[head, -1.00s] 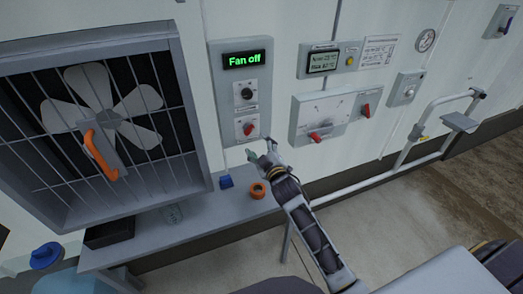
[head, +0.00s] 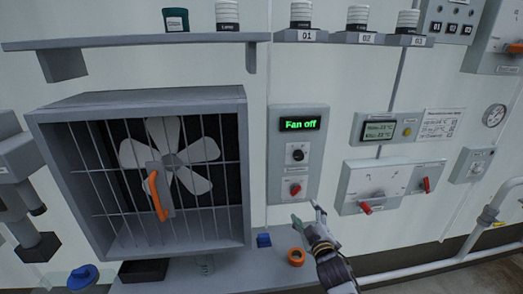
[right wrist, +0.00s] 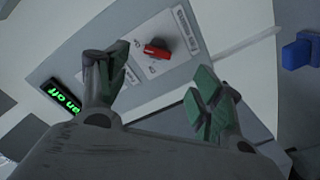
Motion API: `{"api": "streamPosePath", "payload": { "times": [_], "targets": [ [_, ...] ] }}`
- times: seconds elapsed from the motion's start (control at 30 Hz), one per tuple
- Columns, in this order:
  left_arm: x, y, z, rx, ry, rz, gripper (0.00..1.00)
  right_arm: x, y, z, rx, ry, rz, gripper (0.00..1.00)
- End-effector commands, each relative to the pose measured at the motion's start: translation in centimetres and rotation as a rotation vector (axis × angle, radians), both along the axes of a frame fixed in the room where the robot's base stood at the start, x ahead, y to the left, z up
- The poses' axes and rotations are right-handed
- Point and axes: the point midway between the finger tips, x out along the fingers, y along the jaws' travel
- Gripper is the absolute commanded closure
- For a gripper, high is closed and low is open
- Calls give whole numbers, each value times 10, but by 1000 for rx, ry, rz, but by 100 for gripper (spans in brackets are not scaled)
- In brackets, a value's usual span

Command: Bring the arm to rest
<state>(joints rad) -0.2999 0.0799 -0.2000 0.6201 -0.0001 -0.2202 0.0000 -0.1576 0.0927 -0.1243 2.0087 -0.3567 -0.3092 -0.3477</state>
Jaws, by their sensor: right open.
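My right gripper (head: 307,214) is open and empty, low in front of the wall just below the fan control panel (head: 276,150). In the right wrist view its two green-padded fingers (right wrist: 158,98) stand apart, with a red switch (right wrist: 157,51) of the panel showing beyond the gap between them. I cannot tell the exact distance, but nothing is between the fingers. The panel display (head: 300,124) reads "Fan off". Its black knob (head: 298,155) and red switch (head: 295,189) are in clear view.
A caged fan (head: 240,110) with an orange handle (head: 156,195) is at left. Below are a bench (head: 225,275), a blue block (head: 264,240) and an orange ring (head: 296,257). A shelf (head: 130,42) with containers is above. A box with red switches (head: 350,180) and pipes are at right.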

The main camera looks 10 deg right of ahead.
Motion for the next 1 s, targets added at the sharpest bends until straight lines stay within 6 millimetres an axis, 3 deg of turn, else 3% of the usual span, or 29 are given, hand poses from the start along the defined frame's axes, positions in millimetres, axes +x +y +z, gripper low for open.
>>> {"api": "streamPosePath", "payload": {
  "times": [0.27, 0.47, 0.77, 1.0],
  "targets": [
    [0, 0, 0, 0, 0, 0, 100, -21, -8, -27, 77, 139, -45, 34],
    [0, -1, 0, -1, 0, 0, 100, -52, -15, -58, 169, 308, -98, 34],
    [1, -1, 0, -1, -1, 0, 100, -111, -19, -100, 297, 571, -181, 34],
    [1, -1, 0, -1, -1, 0, 100, -168, -16, -125, 382, 784, -248, 34]
  ]
}}
